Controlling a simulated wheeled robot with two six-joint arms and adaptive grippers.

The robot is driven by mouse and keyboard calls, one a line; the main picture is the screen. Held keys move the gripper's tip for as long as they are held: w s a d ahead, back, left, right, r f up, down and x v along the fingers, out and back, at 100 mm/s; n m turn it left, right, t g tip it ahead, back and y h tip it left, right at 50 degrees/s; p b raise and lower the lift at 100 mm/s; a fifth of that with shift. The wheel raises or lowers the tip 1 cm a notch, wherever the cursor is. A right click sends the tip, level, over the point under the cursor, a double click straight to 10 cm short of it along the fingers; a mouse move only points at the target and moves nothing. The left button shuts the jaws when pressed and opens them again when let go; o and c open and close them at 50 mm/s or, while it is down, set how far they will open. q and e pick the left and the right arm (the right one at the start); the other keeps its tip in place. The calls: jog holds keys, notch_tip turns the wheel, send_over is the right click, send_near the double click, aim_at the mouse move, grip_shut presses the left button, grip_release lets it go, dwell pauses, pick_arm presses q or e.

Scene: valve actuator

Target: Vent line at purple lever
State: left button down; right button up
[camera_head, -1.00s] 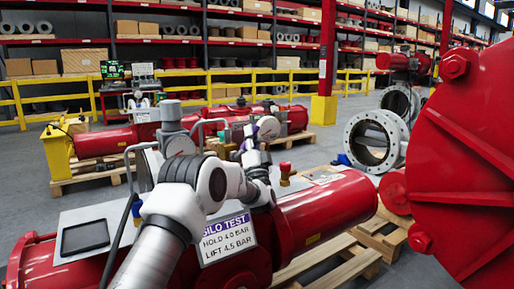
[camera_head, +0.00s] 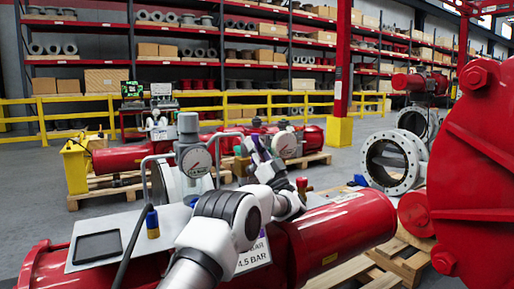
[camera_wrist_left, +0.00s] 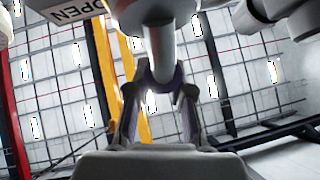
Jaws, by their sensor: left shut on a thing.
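The purple lever (camera_head: 263,149) shows in the head view as a small purple part among the fittings above the red actuator cylinder (camera_head: 345,228). My left gripper (camera_head: 266,168) is at it, mostly hidden behind my own white wrist. In the left wrist view the two fingers of my left gripper (camera_wrist_left: 160,100) are closed around a purple-edged part (camera_wrist_left: 160,78) at the end of a pale shaft. A pressure gauge (camera_head: 195,160) stands left of the wrist and a second gauge (camera_head: 286,143) behind it; their readings are too small to tell. My right gripper is not in view.
A blue-and-yellow fitting (camera_head: 152,222) and a red-capped brass fitting (camera_head: 301,186) flank my arm. A sign (camera_head: 256,255) on the actuator is mostly covered by my arm. A large red flanged body (camera_head: 480,170) fills the right side. Yellow railing (camera_head: 240,105) runs behind.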

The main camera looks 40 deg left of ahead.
aim_at(257, 150)
pick_arm(q)
jog(key=shift+f+g, duration=0.1)
jog(key=shift+g, duration=0.2)
jog(key=c, duration=1)
grip_release()
jog(key=v, duration=0.7)
jog(key=shift+d+f, duration=0.15)
jog(key=shift+f, duration=0.05)
